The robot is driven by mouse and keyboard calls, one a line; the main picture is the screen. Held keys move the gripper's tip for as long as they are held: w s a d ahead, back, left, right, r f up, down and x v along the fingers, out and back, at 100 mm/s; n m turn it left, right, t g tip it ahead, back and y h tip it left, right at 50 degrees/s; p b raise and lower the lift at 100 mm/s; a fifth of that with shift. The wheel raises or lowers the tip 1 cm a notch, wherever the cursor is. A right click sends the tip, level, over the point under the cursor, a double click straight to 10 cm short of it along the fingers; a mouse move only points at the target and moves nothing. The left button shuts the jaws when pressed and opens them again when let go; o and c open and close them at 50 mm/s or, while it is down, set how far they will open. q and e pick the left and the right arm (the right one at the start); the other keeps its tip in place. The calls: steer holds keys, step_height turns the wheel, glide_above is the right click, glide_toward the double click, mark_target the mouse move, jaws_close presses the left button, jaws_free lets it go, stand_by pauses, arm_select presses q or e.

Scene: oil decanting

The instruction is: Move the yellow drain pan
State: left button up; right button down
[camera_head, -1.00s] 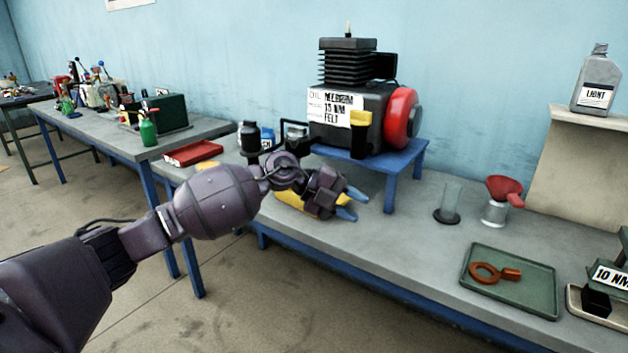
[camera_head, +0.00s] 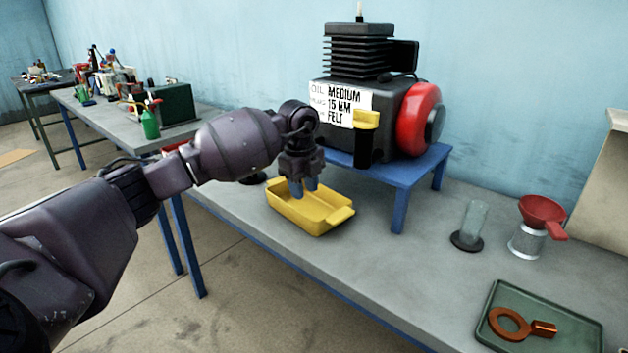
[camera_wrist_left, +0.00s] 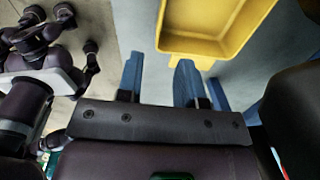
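The yellow drain pan (camera_head: 312,212) sits on the grey workbench, in front of the blue stand, with a tab on its right end. Its yellow rim and inside also fill the top right of the left wrist view (camera_wrist_left: 215,30). My left gripper (camera_head: 303,188) points down over the pan's far left part in the head view. In the left wrist view its two blue fingers (camera_wrist_left: 158,78) are apart with nothing between them, close to the pan's edge. I cannot tell whether a finger touches the pan. My right gripper is not seen.
The engine (camera_head: 350,95) with a red wheel stands on the blue stand (camera_head: 405,178) behind the pan. A glass cylinder (camera_head: 473,222), a red funnel (camera_head: 541,210) and a green tray (camera_head: 495,295) are to the right. Bench space right of the pan is clear.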

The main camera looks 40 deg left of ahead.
mark_target(307, 232)
arm_select(q)
steer(key=shift+s, duration=0.1)
stand_by(0.3)
steer(key=f, duration=0.3)
steer(key=f+b, duration=0.1)
steer(key=f, duration=0.2)
steer(key=f+b, duration=0.1)
steer(key=f, duration=0.2)
steer(key=shift+w+d+f, duration=0.1)
steer(key=shift+w+f, duration=0.3)
steer(key=shift+f, duration=0.45)
steer(key=c, duration=0.6)
jaws_close()
